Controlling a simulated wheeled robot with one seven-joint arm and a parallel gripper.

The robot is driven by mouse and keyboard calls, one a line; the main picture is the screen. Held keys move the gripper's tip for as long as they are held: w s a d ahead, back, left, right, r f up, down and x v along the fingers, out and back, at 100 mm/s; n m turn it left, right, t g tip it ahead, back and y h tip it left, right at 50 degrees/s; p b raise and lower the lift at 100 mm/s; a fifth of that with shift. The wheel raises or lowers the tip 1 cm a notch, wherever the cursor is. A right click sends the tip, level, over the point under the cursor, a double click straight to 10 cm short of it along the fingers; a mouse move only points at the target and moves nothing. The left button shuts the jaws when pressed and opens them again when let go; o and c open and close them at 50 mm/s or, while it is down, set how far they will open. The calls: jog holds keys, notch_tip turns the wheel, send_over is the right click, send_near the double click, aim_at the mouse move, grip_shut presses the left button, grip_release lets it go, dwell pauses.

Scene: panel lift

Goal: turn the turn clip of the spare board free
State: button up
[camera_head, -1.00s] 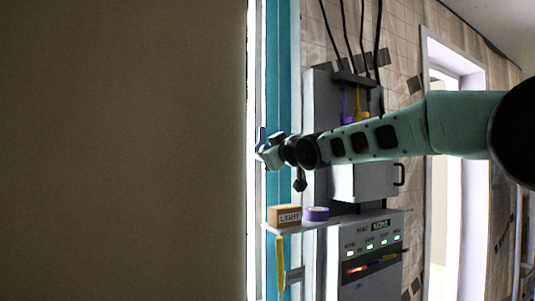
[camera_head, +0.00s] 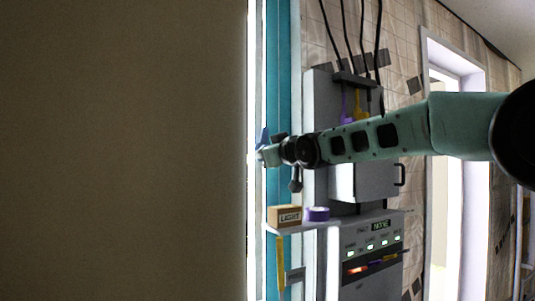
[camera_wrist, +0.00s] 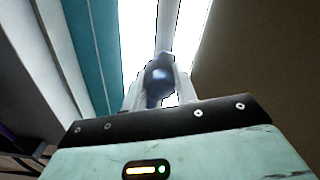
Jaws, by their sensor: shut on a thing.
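The turn clip (camera_wrist: 158,82) is a dark blue piece between my gripper's two pale fingers in the wrist view. In the head view a small blue tip of the clip (camera_head: 263,137) shows just above my gripper (camera_head: 261,154). My gripper, also in the wrist view (camera_wrist: 159,92), is shut on the clip, at the edge of the teal panel strip. A large plain brown board (camera_head: 125,150) fills the left of the head view and shows at the right of the wrist view (camera_wrist: 250,60). I cannot tell whether it is the spare board. The fingers hide part of the clip.
A small shelf (camera_head: 300,227) below my arm holds a box marked LIGHT (camera_head: 285,216) and a purple tape roll (camera_head: 317,214). A yellow tool (camera_head: 280,262) hangs beneath it. A grey cabinet (camera_head: 370,260) with lit indicators stands to the right, with a bright doorway (camera_head: 455,200) beyond.

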jog(key=shift+s+r+m+b, duration=0.1)
jog(key=shift+r+m+b, duration=0.3)
jog(key=shift+m, duration=0.9)
dwell(3.0)
jog(key=o, duration=0.9)
jog(key=shift+o, duration=0.2)
jog(key=shift+f, duration=0.2)
jog(key=b+v, duration=0.2)
jog(key=v, duration=1.5)
jog(key=shift+b, duration=0.35)
jog(key=shift+s+d+f, duration=0.1)
